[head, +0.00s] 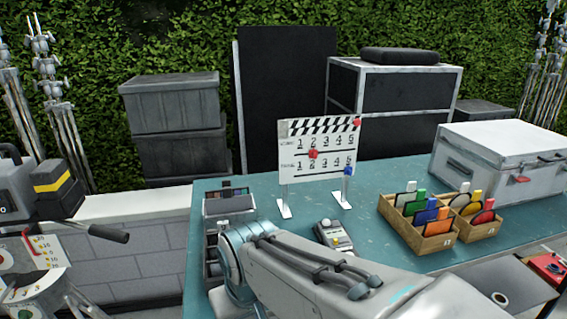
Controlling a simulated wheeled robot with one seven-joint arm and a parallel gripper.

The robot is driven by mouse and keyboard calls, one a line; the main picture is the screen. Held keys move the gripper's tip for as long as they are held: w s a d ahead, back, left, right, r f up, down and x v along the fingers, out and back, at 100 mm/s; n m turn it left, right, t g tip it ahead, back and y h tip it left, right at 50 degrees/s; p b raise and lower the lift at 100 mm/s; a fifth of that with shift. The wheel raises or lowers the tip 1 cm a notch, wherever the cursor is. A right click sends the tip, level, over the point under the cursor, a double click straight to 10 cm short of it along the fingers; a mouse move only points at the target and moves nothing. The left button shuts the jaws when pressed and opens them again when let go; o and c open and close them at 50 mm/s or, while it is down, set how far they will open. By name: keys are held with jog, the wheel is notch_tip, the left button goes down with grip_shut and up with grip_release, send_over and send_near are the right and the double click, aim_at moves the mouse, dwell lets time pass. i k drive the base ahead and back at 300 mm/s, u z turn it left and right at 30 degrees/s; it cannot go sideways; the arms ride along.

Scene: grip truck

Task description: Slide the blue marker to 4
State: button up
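A white clapper-style board (290,170) stands upright on two feet on the teal table (280,228). It has two rows of numbers, 1 to 5. The blue marker (348,171) is at the lower right of the board, under the 5 of the lower row. A red marker (313,154) is under the 2 of the upper row. My arm crosses the front of the table, bending down at the left. My gripper does not show, and whether it holds anything is hidden.
A grey handheld device (334,236) lies between the board and my arm. Wooden boxes with coloured cards (424,240) stand to the right, with a white case (500,165) behind them. A grey organizer (229,204) stands left of the board.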

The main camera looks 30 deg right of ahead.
aim_at(348, 170)
jog(key=z, duration=1.4)
